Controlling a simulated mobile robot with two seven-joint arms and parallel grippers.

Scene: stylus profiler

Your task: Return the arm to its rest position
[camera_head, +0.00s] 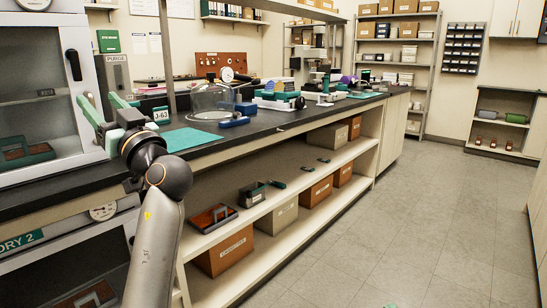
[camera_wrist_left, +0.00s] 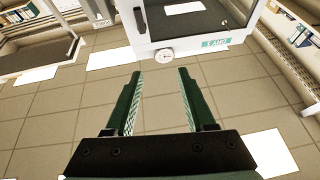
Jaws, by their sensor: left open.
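My left arm (camera_head: 158,215) reaches up from the bottom of the head view. Its left gripper (camera_head: 103,103) has green fingers that stand apart in front of the cabinet at the left, above the dark bench. In the left wrist view the left gripper (camera_wrist_left: 158,75) is open, with nothing between its fingers. Past the fingertips there I see floor tiles and a white cabinet (camera_wrist_left: 146,40) with a round dial gauge (camera_wrist_left: 164,57). My right gripper does not show in either view.
The bench (camera_head: 55,187) runs from the left toward the back, with a teal mat (camera_head: 190,139), a glass dome (camera_head: 210,98) and instruments on it. Boxes stand on the shelves below. The glass-fronted cabinet (camera_head: 74,64) is close to my left gripper.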

